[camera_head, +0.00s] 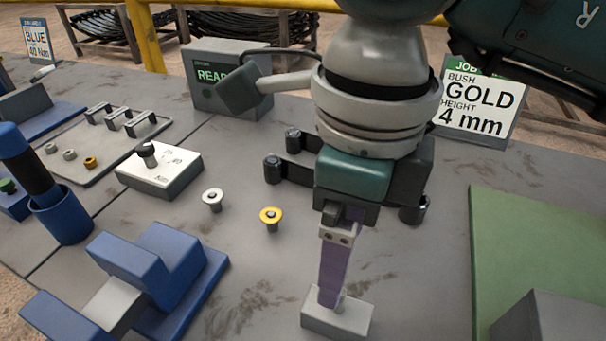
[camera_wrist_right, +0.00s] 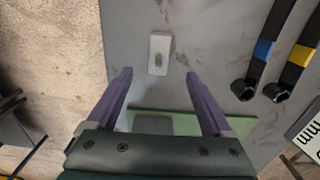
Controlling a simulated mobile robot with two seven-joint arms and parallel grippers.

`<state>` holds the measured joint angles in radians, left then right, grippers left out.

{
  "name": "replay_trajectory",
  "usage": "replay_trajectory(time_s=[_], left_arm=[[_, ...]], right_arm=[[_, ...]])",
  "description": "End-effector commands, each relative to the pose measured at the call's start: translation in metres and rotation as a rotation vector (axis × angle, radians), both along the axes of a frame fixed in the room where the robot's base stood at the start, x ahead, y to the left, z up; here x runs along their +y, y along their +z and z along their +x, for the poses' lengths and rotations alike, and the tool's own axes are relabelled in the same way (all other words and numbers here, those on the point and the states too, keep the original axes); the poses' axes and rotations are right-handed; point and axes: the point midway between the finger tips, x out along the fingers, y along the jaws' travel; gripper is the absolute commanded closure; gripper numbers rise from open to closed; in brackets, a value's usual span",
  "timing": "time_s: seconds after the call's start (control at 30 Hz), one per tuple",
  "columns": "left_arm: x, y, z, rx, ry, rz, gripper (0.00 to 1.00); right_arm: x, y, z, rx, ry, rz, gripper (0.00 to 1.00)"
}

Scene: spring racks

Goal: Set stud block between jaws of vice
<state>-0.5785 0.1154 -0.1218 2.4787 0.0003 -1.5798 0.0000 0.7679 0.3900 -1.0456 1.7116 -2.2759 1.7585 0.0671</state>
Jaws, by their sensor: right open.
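The stud block (camera_head: 347,318), a light grey block with a short stud on top, sits on the bench at the bottom centre. It also shows in the wrist view (camera_wrist_right: 159,46). My right gripper (camera_head: 331,300) points down at the block, its purple fingers overlapping it in the head view. In the wrist view the fingers (camera_wrist_right: 159,74) are apart and empty, with the block ahead between the tip lines; contact is not visible. The blue vice (camera_head: 185,285) stands to the left, a grey part between its two raised blue jaws. My left gripper is not in view.
A white box with a black knob (camera_head: 160,172), a silver bush (camera_head: 213,198) and a yellow bush (camera_head: 271,217) stand behind the vice. Dark bars (camera_head: 290,172) lie behind my gripper. A green mat (camera_head: 530,240) is at right. Bench between vice and block is clear.

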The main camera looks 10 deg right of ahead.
Motion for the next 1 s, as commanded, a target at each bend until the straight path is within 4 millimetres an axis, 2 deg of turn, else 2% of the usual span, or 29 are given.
replay_trajectory(time_s=[0.23, 0.47, 0.7, 1.0], left_arm=[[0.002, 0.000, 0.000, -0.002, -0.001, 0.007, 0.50], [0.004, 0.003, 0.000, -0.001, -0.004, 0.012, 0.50], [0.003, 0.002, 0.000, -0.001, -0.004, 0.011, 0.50], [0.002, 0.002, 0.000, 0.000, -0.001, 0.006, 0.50]], right_arm=[[-0.006, -0.035, 0.000, 0.002, -0.003, -0.026, 0.15], [-0.005, -0.056, -0.002, 0.003, -0.003, -0.024, 0.15], [-0.006, -0.094, -0.005, 0.001, -0.003, -0.023, 0.15], [-0.006, -0.099, -0.004, -0.001, -0.001, -0.021, 0.15]])
